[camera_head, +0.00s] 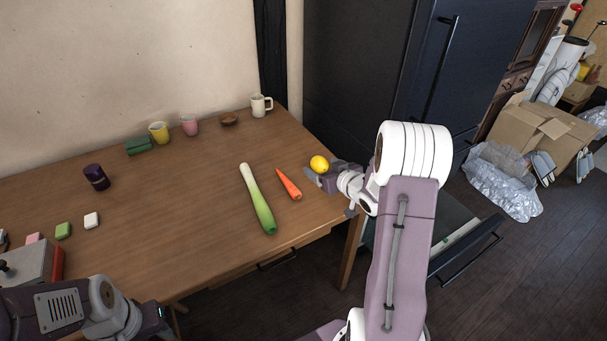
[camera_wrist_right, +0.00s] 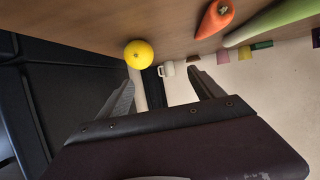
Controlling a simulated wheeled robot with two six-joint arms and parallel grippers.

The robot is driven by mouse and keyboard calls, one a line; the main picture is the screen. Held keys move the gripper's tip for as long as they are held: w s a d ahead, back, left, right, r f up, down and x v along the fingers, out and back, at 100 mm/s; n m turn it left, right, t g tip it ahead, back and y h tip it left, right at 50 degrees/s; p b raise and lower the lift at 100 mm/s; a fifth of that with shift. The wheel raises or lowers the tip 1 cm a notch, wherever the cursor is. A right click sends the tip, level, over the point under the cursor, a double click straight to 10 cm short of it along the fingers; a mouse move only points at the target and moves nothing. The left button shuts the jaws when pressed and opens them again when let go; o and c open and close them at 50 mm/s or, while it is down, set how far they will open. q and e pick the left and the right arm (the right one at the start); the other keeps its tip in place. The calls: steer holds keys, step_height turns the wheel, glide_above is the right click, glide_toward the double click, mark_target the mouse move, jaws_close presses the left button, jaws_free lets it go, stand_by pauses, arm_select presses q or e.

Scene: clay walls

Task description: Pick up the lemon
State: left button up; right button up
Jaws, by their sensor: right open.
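The yellow lemon (camera_head: 319,163) lies on the wooden table near its right edge, to the right of a carrot. My right gripper (camera_head: 312,178) is at the table's right edge, close by the lemon. In the right wrist view the lemon (camera_wrist_right: 138,54) shows beyond the fingertips, nearer the left finger. My right gripper (camera_wrist_right: 162,84) is open, with nothing between its fingers. Part of my left arm shows at the lower left of the head view, but its fingers cannot be seen.
A carrot (camera_head: 288,184) and a leek (camera_head: 258,199) lie left of the lemon. A white mug (camera_head: 261,106), a small brown bowl (camera_head: 229,119), a pink cup (camera_head: 189,125) and a yellow cup (camera_head: 159,132) stand along the wall. An open drawer (camera_head: 463,232) is at the right.

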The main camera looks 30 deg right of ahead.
mark_target(324, 168)
steer(key=shift+m, duration=0.4)
steer(key=d+f, duration=0.1)
steer(key=s+d+f, duration=0.1)
steer(key=d+b, duration=0.1)
steer(key=shift+s+d+f, duration=0.3)
steer(key=shift+s+f, duration=0.05)
steer(key=shift+f, duration=0.05)
steer(key=shift+w+a, duration=0.15)
steer(key=shift+w, duration=0.05)
steer(key=b+x, duration=0.1)
steer(key=x, duration=0.2)
steer(key=shift+w+f, duration=0.1)
steer(key=shift+w, duration=0.05)
steer(key=b+x, duration=0.1)
steer(key=x, duration=0.4)
steer(key=shift+w, duration=0.25)
arm_select(q)
steer(key=f, duration=0.2)
steer(key=d+f, duration=0.1)
steer(key=shift+s+f, duration=0.25)
steer(key=shift+f, duration=0.15)
arm_select(e)
steer(key=shift+h, duration=0.3)
steer(key=c, duration=1.5)
steer(key=shift+c, duration=0.2)
